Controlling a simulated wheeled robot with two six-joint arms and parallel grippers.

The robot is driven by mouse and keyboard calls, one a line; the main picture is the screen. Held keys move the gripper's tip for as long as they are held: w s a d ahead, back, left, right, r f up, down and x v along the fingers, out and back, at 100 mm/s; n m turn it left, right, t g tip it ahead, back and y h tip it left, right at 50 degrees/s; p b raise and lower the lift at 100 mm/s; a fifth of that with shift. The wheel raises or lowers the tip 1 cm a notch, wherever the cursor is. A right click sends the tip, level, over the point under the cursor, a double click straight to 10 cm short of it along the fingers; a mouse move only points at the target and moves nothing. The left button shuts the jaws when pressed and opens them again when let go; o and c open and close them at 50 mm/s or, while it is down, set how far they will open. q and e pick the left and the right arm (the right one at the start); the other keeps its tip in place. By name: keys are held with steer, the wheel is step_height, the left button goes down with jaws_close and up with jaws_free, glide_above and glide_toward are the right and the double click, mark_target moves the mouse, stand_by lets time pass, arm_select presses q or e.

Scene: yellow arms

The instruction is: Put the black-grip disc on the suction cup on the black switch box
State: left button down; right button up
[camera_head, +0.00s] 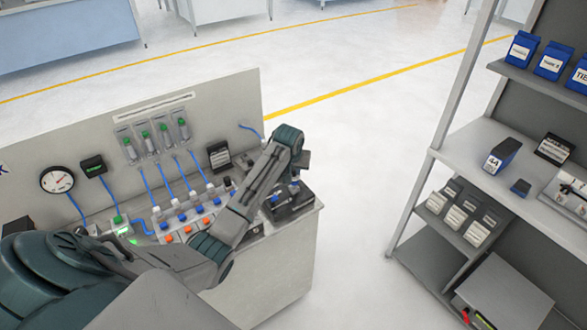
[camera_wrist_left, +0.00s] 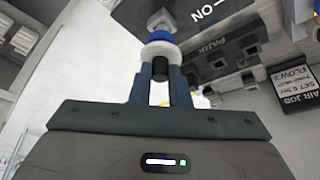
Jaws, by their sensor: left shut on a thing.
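My left gripper (camera_wrist_left: 160,78) is shut on the black grip (camera_wrist_left: 160,68) of a pale disc (camera_wrist_left: 158,49). In the left wrist view the disc lines up with a blue suction cup (camera_wrist_left: 160,36) just beyond it. I cannot tell whether the disc touches the cup. In the head view the black box (camera_head: 292,208) sits at the bench's right end, below my left wrist. The fingertips are hard to make out there. My right gripper is out of view.
The bench panel carries a round gauge (camera_head: 57,180) and green-topped flow tubes (camera_head: 146,141) with blue hoses. A row of blue and white fittings stands close to my left forearm. A shelf rack (camera_head: 480,150) with boxes is at the right. The floor between is clear.

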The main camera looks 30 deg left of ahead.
arm_select(q)
steer(key=shift+f, duration=0.6)
steer(key=c, duration=1.3)
jaws_free()
steer(key=shift+c, duration=0.2)
steer(key=shift+o, duration=0.2)
steer(key=b+v, duration=0.4)
steer(key=v, duration=0.6)
steer(key=shift+s+r, duration=0.2)
steer(key=shift+r, duration=0.15)
